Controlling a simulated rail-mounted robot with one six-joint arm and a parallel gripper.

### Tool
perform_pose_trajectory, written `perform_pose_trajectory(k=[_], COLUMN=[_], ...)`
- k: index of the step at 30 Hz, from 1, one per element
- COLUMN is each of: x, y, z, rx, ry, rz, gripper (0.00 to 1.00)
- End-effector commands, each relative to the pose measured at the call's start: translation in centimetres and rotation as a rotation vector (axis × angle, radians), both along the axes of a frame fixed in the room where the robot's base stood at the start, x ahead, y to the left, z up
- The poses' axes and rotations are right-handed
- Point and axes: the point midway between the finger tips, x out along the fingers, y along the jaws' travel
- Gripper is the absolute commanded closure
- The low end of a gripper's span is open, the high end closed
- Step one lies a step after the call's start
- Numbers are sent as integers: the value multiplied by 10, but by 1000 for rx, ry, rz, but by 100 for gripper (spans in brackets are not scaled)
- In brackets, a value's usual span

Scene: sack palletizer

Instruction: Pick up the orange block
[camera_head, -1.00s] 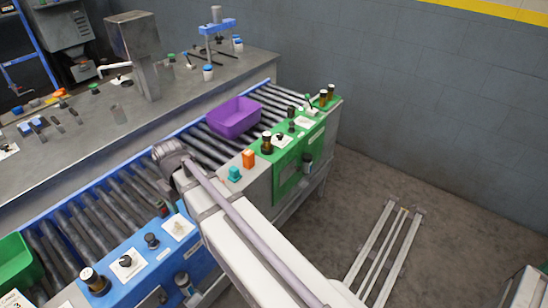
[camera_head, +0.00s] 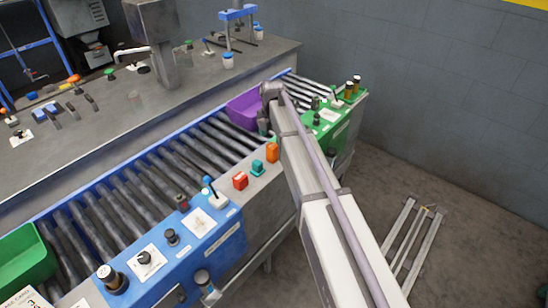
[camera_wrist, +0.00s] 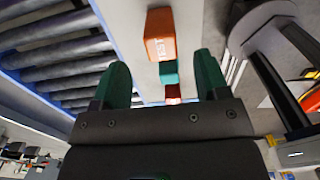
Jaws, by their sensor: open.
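The orange block (camera_head: 272,153) stands on the grey ledge beside the roller conveyor in the head view, just left of my arm. In the wrist view the orange block (camera_wrist: 159,35) is at the top middle, with lettering on one face. My gripper (camera_wrist: 160,62) has its two green fingers spread apart with nothing held between them. The block shows beyond the fingertips, roughly in line with the gap and apart from both fingers. In the head view my arm largely hides the gripper.
A teal block (camera_head: 258,168) and a red block (camera_head: 240,181) stand in a row beside the orange one. A purple bin (camera_head: 243,108) sits on the rollers behind, partly hidden by my arm. A green bin (camera_head: 25,262) is at far left. Blue and green control panels flank the ledge.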

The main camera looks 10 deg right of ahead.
Motion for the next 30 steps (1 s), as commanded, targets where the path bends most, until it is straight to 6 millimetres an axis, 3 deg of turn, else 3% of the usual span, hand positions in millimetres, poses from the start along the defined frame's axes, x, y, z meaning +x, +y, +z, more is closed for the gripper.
perform_pose_trajectory(k=[1,3,10,18,26,30], x=[0,0,-1,-2,-2,-2], y=[0,0,0,2,2,2], z=[-23,-34,-38,-87,-83,-83], rx=[0,0,0,0,0,0], ry=[0,0,0,0,0,0], rz=[0,-1,-1,-2,-2,-2], gripper=[32,32,32,32,33,46])
